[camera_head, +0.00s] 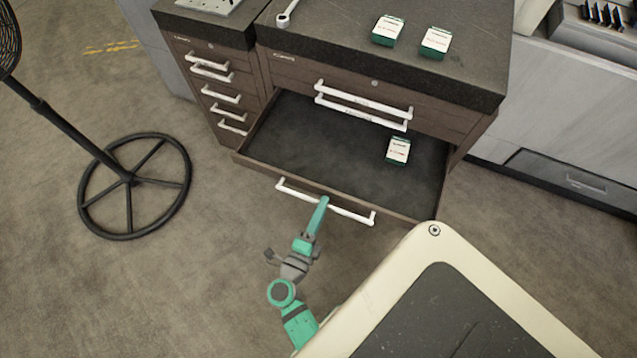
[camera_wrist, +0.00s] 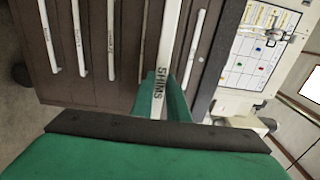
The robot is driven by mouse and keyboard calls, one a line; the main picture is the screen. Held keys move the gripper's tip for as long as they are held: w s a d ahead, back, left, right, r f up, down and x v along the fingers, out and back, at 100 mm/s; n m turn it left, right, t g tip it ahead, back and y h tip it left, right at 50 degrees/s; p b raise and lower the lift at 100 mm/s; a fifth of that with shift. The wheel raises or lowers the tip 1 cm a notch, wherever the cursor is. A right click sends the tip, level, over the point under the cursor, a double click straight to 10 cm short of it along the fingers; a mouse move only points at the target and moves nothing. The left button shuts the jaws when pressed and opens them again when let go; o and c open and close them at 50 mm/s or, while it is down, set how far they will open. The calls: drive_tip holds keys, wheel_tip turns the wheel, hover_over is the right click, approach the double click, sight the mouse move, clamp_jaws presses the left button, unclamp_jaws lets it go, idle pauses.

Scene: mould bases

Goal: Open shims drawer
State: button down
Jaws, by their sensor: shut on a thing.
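In the wrist view the handle (camera_wrist: 162,75) carries the label SHIMS. My gripper (camera_head: 321,203) is shut on this handle near its middle. In the wrist view the green fingers (camera_wrist: 178,101) are at the bar, which partly hides them.
Two more green and white boxes (camera_head: 388,30) (camera_head: 435,43) lie on the cabinet top. Closed drawers with white handles (camera_head: 362,105) are above the open one. A narrower cabinet (camera_head: 205,60) adjoins on the left. A fan stand (camera_head: 130,180) is on the floor at left.

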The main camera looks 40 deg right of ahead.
drive_tip(key=shift+w+a, duration=0.2)
drive_tip(key=shift+a, duration=0.35)
drive_tip(key=c, duration=1.7)
unclamp_jaws()
drive_tip(key=shift+w+a, duration=0.1)
drive_tip(key=shift+s, duration=0.2)
drive_tip(key=v, duration=1)
drive_tip(key=shift+s+a, duration=0.2)
